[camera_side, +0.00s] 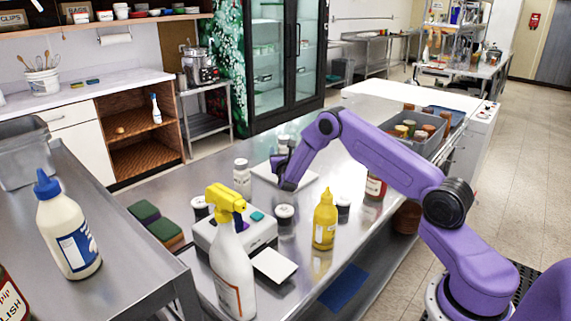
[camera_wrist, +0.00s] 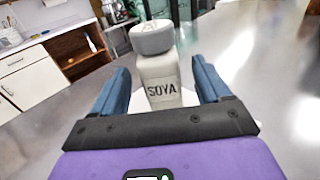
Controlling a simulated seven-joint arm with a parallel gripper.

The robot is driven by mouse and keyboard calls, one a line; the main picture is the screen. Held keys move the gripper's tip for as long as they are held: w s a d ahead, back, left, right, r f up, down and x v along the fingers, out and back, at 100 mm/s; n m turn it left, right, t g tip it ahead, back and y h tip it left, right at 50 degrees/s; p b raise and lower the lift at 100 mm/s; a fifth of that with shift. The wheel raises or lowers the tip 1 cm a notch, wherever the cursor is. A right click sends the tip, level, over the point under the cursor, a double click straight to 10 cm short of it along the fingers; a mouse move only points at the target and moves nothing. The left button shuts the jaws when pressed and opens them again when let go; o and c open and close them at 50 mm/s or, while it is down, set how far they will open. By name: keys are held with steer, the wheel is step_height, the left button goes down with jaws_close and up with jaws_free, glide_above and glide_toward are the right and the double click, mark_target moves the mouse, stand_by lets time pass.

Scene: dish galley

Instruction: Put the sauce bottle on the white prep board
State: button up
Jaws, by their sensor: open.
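The sauce bottle, a pale bottle marked SOYA (camera_wrist: 160,88) with a grey cap, stands upright between my gripper's two blue fingers in the wrist view. White surface shows at both sides of its base. In the side view a grey-capped bottle (camera_side: 283,139), apparently the same one, is mostly hidden behind my gripper (camera_side: 280,162). The white prep board (camera_side: 308,178) lies flat on the steel counter under my gripper. The fingers are apart, one on each side of the bottle, with gaps visible. I cannot tell exactly how the base sits on the board.
Another grey-capped bottle (camera_side: 241,174) stands left of the board. A yellow bottle (camera_side: 325,221), a white spray bottle (camera_side: 232,268), a scale (camera_side: 274,264) and small dark-lidded jars (camera_side: 284,217) crowd the near counter. A grey bin (camera_side: 425,145) of jars stands at the right.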

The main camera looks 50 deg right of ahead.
steer(key=v, duration=0.9)
steer(key=shift+r, duration=0.1)
steer(key=s+d+r+m+g+h, duration=0.2)
steer(key=s+r+m+g, duration=0.55)
steer(key=r+m, duration=0.4)
steer(key=s+a+r+m+g+y, duration=0.3)
steer(key=s+a+m+y, duration=0.1)
steer(key=s+m, duration=0.45)
steer(key=s+a+f+n+y, duration=0.1)
steer(key=s+a+n+y, duration=0.1)
steer(key=s+a, duration=0.5)
steer(key=s+a+f+n+g+y, duration=0.1)
steer(key=s+a+y, duration=0.4)
steer(key=s, duration=0.7)
steer(key=s+a+f+n+g+y, duration=0.1)
steer(key=s+a+f+n+y, duration=0.1)
steer(key=s+a, duration=0.7)
steer(key=shift+s+f+n+y, duration=0.3)
steer(key=shift+f+y, duration=0.3)
steer(key=shift+y, duration=0.5)
